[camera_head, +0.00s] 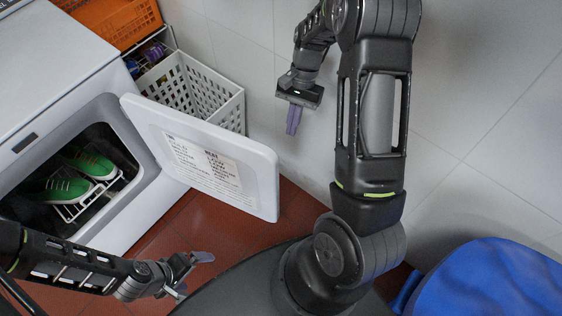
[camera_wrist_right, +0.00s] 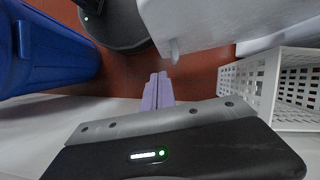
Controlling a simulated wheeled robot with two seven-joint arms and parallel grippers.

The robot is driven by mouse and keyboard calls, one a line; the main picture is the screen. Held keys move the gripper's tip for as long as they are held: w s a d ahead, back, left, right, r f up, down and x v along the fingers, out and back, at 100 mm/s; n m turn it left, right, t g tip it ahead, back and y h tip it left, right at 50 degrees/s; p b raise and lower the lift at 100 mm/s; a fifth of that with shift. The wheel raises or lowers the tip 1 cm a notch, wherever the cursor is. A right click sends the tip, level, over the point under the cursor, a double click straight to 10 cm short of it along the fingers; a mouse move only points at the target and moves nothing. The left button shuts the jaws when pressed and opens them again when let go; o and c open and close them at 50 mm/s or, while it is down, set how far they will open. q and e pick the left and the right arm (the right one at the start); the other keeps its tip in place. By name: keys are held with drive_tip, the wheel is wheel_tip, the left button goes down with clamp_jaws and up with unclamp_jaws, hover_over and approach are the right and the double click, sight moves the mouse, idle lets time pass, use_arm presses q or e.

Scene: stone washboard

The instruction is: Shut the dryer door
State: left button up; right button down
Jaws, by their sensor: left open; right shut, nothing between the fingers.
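The white dryer (camera_head: 150,205) stands at the left with its door (camera_head: 250,165) swung wide open toward the right. The door carries a printed label on its inner face. Inside the drum opening, green shoes (camera_head: 68,180) rest on a white wire rack. My left gripper (camera_head: 195,272) is open and empty, low in front of the dryer, below the door and apart from it. My right gripper (camera_head: 293,120) is shut and empty, above and right of the door's far corner, near the wall. In the right wrist view, its closed purple fingers (camera_wrist_right: 158,92) point toward the floor and a pale panel is ahead.
A white perforated basket (camera_head: 205,90) stands behind the door and also shows in the right wrist view (camera_wrist_right: 285,85). An orange crate (camera_head: 110,18) is at the back left. A blue bin (camera_head: 490,285) is at the right. Red tiled floor (camera_head: 300,205) shows beside the door.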

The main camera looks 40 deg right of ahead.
drive_tip(key=s+a+f+p, duration=0.2)
drive_tip(key=s+a+f, duration=0.2)
drive_tip(key=a+f, duration=0.2)
drive_tip(key=shift+a+f+p, duration=0.2)
drive_tip(key=shift+f+p, duration=0.2)
drive_tip(key=shift+f, duration=0.95)
